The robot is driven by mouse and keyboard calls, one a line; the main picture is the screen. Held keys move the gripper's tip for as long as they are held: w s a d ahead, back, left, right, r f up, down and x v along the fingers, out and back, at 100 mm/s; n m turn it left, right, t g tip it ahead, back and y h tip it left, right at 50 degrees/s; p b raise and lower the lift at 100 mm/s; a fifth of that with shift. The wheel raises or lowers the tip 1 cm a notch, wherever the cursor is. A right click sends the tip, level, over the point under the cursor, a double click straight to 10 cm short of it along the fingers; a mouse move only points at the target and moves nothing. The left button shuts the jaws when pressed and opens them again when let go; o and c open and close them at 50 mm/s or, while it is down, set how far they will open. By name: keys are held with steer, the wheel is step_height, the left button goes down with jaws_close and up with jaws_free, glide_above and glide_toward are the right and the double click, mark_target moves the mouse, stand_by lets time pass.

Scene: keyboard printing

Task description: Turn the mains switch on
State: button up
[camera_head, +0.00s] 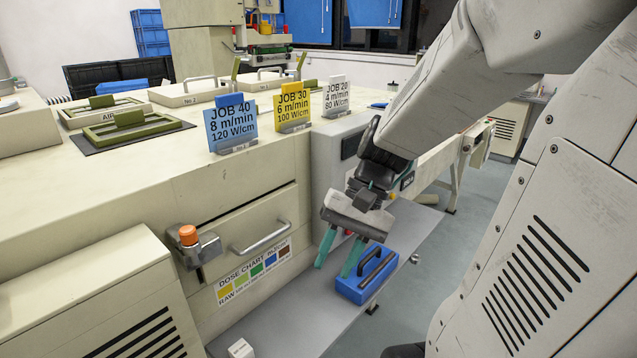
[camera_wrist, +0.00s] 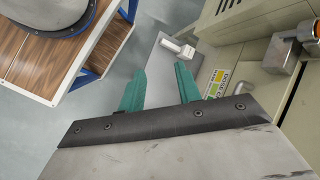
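My gripper (camera_head: 334,270) has two teal fingers, apart and empty, pointing down over the grey ledge in front of the cream machine. They also show apart in the wrist view (camera_wrist: 160,90), with nothing between them. I cannot clearly pick out the mains switch. A grey control box (camera_head: 330,160) with a dark panel stands behind my gripper and is partly hidden by it. A small red part (camera_head: 347,232) shows just behind the gripper. An orange knob (camera_head: 188,235) sits on a grey housing (camera_head: 206,250) at the machine's front left, also in the wrist view (camera_wrist: 316,27).
A blue block with a black handle (camera_head: 367,276) lies on the grey ledge (camera_head: 300,325) beside the fingers. A small white block (camera_head: 241,348) is on the ledge, also in the wrist view (camera_wrist: 177,47). A drawer handle (camera_head: 262,238) sticks out. Floor at right is clear.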

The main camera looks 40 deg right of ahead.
steer(key=w+d+f+m+t+h, duration=0.1)
steer(key=w+d+m+t, duration=0.4)
steer(key=d, duration=0.5)
steer(key=w+d+f+m+t+h, duration=0.1)
steer(key=w+d+f+m+t, duration=0.15)
steer(key=d+m+t, duration=0.6)
steer(key=w+d+f+m+t+h, duration=0.1)
steer(key=w+d+m+t, duration=0.3)
steer(key=d, duration=0.7)
steer(key=x, duration=0.8)
steer(key=shift+r+n, duration=0.35)
steer(key=shift+r, duration=0.05)
steer(key=shift+t, duration=0.25)
jaws_close()
